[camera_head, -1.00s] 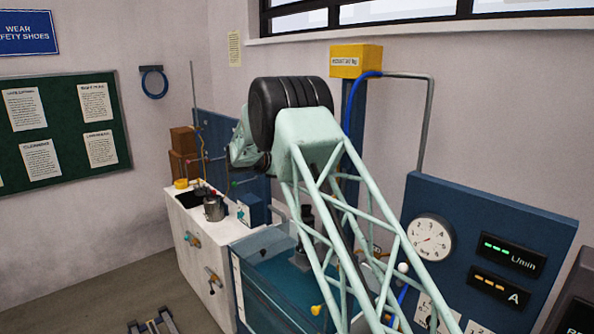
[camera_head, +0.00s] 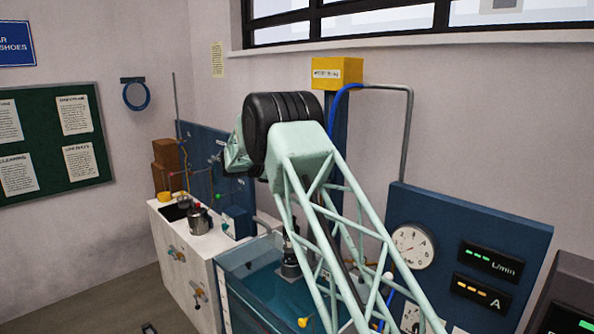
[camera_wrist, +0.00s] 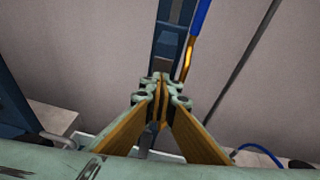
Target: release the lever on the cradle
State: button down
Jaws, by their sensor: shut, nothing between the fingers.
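My gripper (camera_wrist: 160,88) shows in the wrist view with its two yellow-orange fingers shut together and nothing between them. In the head view my arm hides most of it. I cannot pick out the lever or the cradle for certain. In the wrist view a blue post (camera_wrist: 173,28) stands just beyond the fingertips. A blue sleeve-like piece (camera_wrist: 201,15) with a brass-coloured end (camera_wrist: 188,58) is beside it on the right; I cannot tell whether it is the lever or a hose.
A water tank (camera_head: 240,262) stands beneath my arm, beside a white bench (camera_head: 172,245) with a metal pot (camera_head: 199,221). A yellow box (camera_head: 336,73) tops a post behind my arm. A blue gauge panel (camera_head: 500,222) is at the right.

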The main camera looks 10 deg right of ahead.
jog(key=shift+s+a, duration=0.1)
jog(key=s+a+r+b, duration=0.2)
jog(key=s+a+r, duration=0.5)
jog(key=a, duration=0.1)
jog(key=shift+s, duration=0.15)
dwell(0.4)
dwell(0.5)
